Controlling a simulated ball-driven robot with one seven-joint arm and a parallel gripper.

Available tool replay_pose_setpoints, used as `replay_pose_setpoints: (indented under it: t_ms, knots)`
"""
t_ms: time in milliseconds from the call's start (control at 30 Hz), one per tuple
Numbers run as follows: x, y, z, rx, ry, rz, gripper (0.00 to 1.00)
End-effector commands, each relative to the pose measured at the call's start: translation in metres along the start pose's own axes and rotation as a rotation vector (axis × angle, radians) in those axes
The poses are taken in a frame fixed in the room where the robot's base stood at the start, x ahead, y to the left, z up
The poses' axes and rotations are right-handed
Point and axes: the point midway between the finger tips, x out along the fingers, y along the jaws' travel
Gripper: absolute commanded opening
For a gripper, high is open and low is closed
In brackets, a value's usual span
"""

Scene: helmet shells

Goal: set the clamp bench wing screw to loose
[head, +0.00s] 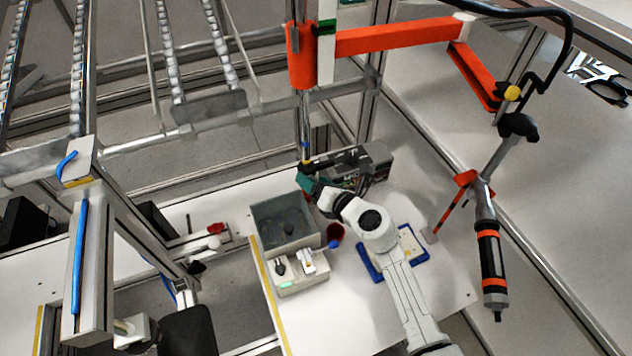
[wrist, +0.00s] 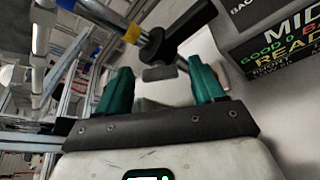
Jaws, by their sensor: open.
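My gripper (head: 307,184) is at the foot of the metal post (head: 305,115), beside a black clamp part (head: 320,164). In the wrist view my green fingers (wrist: 160,88) stand wide apart with nothing held between them. Just beyond the fingertips is a black round clamp hub (wrist: 157,47) with a thick black arm (wrist: 190,18). A small dark grey flat piece (wrist: 160,73), which looks like the wing screw, sits below the hub, in line with the gap between the fingers. I cannot tell its turn setting. In the head view the wing screw is hidden or too small.
A dark labelled device (head: 375,162) stands close right of the gripper; its lettered face (wrist: 282,50) shows in the wrist view. An orange arm (head: 390,38) hangs above.

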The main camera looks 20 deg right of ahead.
Motion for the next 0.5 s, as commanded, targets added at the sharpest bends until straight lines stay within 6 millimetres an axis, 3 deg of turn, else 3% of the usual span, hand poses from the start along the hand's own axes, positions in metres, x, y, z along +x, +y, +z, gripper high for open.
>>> replay_pose_setpoints:
  t_ms: [167, 500]
  knots:
    - [-0.0001, 0.0001, -0.0001, 0.000, 0.000, 0.000, 0.68]
    - [-0.0003, 0.0000, 0.0000, 0.000, 0.000, 0.000, 0.36]
